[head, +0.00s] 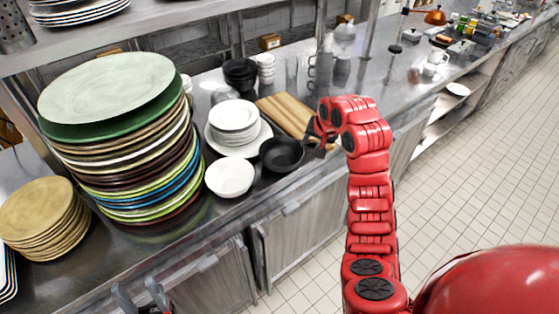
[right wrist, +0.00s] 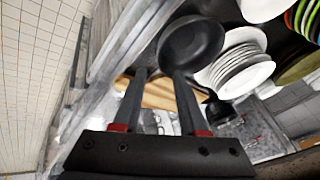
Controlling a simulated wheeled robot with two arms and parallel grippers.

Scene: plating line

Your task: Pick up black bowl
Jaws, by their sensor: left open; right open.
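The black bowl (head: 282,154) sits upright on the metal counter near its front edge, right of a white bowl (head: 229,178). My right gripper (head: 318,147) is just right of the black bowl, open and empty. In the right wrist view the black bowl (right wrist: 192,44) lies beyond the open fingertips (right wrist: 160,74), and one fingertip overlaps its rim in the picture. I cannot tell whether they touch. My left gripper (head: 143,294) is open at the bottom edge, in front of the counter and far from the bowl; little of it shows.
A stack of white plates (head: 235,117) stands behind the black bowl, with a wooden board (head: 290,113) behind right. More dark bowls (head: 240,74) are stacked further back. A tall stack of coloured plates (head: 112,90) fills the left. The tiled floor (head: 480,170) at right is clear.

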